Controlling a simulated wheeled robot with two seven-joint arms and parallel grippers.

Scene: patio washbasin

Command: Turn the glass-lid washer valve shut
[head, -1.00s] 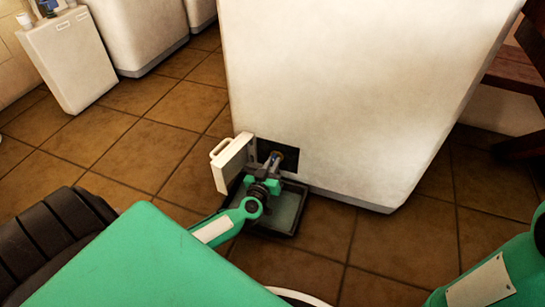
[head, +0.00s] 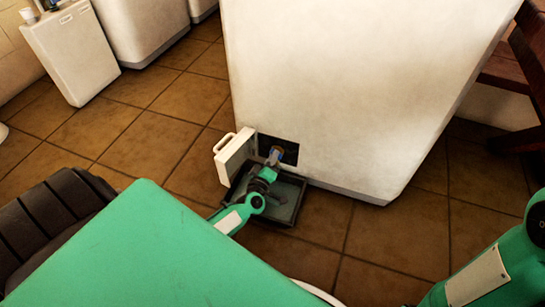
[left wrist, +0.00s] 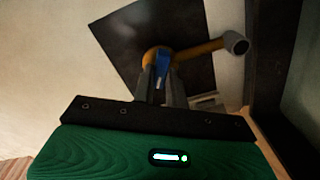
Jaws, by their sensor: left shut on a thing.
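The washer (head: 340,90) is a large white cabinet with a dark square opening (head: 290,158) low on its front. The valve shows in the left wrist view as a brass-orange body (left wrist: 200,50) with a blue handle (left wrist: 162,73) and a grey-ended spout (left wrist: 236,43) pointing right. My left gripper (head: 273,157) reaches into the opening. In the left wrist view its two fingers (left wrist: 158,80) are shut on the blue handle. The fingers hide part of the handle and valve body. My right gripper is out of view; only part of my right arm shows.
A white flap (head: 235,153) with a handle stands open left of the opening. A dark shallow tray (head: 312,192) lies on the tiles below it. More white cabinets (head: 145,30) stand at the back left, and a wooden bench (head: 512,75) is at the right. Tiled floor between is clear.

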